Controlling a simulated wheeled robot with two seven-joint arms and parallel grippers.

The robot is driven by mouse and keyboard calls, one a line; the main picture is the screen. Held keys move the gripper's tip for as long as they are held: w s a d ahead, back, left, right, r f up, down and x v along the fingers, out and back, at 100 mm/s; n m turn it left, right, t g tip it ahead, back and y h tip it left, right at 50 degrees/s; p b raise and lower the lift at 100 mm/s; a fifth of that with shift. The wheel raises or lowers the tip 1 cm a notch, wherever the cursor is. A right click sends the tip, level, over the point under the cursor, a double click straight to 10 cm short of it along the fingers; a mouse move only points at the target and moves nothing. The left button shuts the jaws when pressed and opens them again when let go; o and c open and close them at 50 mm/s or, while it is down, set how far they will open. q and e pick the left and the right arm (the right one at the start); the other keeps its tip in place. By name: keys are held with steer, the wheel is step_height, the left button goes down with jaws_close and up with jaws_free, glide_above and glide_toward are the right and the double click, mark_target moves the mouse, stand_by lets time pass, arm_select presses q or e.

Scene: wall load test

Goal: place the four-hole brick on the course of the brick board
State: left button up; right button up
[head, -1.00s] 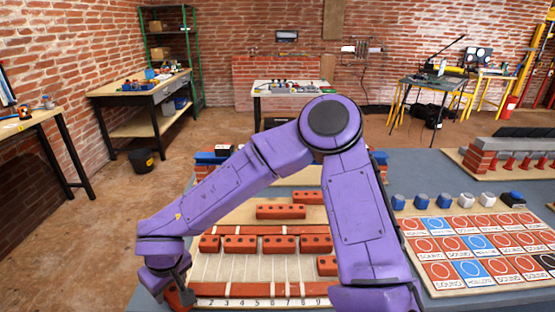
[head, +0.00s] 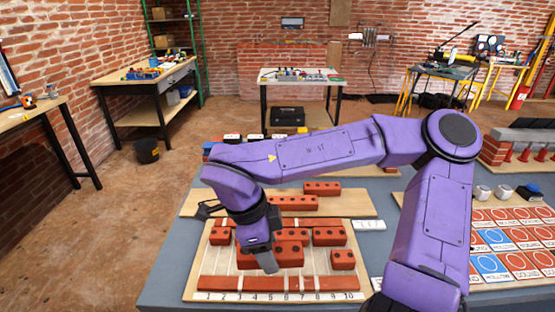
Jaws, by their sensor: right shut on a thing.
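My right gripper (head: 266,262) is shut on a red brick (head: 290,256) over the middle of the brick board (head: 202,270). The near finger and wrist hide part of this brick, so I cannot count all its holes or tell whether it touches the board. On the board, a flat red course (head: 235,283) runs along the near edge, behind a white number strip (head: 280,296). Red holed bricks stand further back, among them one at the right (head: 328,236) and a shorter one (head: 343,259) nearer me. My left gripper is not in view.
A wooden board (head: 355,207) behind carries loose red bricks, one (head: 322,188) at its far side. A card board (head: 500,240) with red and blue circles lies at the right. Grey tabletop (head: 165,262) is clear at the left.

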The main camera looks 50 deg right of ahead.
steer(key=shift+s+r+m, duration=0.15)
steer(key=shift+s+m, duration=0.1)
steer(key=shift+m, duration=0.15)
steer(key=w+f+b, duration=0.3)
steer(key=w+b, duration=0.1)
steer(key=w, duration=0.1)
glide_above(233, 264)
steer(key=f, duration=0.4)
steer(key=f+p, duration=0.1)
steer(key=f, duration=0.1)
steer(key=shift+a, duration=0.25)
steer(key=shift+w+f, duration=0.4)
steer(key=shift+f, duration=0.8)
steer(key=shift+w+f, duration=0.1)
steer(key=shift+f, duration=0.8)
steer(key=shift+a, duration=0.1)
steer(key=shift+s+f, duration=0.1)
steer(key=o, duration=1.1)
steer(key=shift+c, duration=0.2)
